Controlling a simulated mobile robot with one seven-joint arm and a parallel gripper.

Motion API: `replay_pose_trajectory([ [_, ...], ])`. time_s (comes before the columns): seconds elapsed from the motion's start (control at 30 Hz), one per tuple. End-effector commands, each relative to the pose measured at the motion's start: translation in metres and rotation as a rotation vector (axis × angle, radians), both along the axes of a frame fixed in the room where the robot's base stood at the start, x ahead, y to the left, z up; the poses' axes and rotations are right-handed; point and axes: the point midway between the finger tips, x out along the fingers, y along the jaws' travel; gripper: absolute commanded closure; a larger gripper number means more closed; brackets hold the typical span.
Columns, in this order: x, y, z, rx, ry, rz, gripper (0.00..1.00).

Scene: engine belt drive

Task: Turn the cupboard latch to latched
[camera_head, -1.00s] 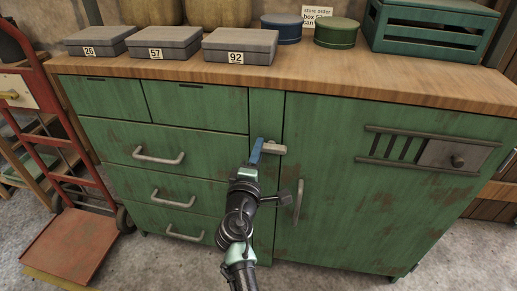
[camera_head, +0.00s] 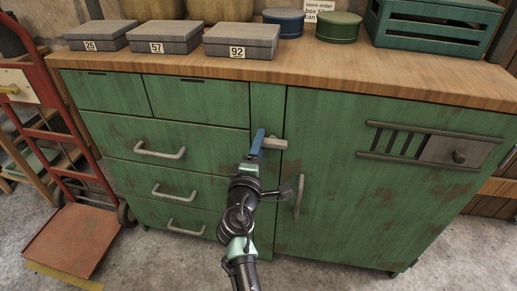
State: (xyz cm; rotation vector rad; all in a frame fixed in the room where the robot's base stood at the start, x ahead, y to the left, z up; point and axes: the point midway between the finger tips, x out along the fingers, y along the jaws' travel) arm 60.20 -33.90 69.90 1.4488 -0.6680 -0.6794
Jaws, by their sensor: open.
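The cupboard latch (camera_head: 276,144) is a small pale bar on the green cupboard front. It lies nearly level, from the upright post over towards the left edge of the closed cupboard door (camera_head: 340,210). My gripper (camera_head: 257,142) has blue fingers and is at the latch's left end. The fingers overlap that end in this view and hide part of it. I cannot tell whether they touch it. The gripper is open.
A vertical door handle (camera_head: 299,195) is just right of my arm. Drawers with handles (camera_head: 160,151) are to the left. Grey boxes (camera_head: 241,40) and round tins (camera_head: 338,27) stand on the wooden top. A red hand truck (camera_head: 75,215) stands at far left.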

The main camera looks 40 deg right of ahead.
Motion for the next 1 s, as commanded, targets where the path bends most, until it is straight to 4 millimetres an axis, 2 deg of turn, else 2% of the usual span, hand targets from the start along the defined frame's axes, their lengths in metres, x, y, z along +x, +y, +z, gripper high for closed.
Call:
replay_pose_trajectory([
  [0.23, -0.015, 0.018, 0.001, 0.001, 0.002, 0.001, 0.49],
  [0.5, -0.051, 0.062, 0.001, 0.001, 0.004, 0.004, 0.49],
  [0.7, -0.074, 0.086, 0.0, 0.001, 0.003, 0.001, 0.49],
  [1.0, -0.084, 0.099, 0.0, 0.0, 0.001, 0.0, 0.49],
])
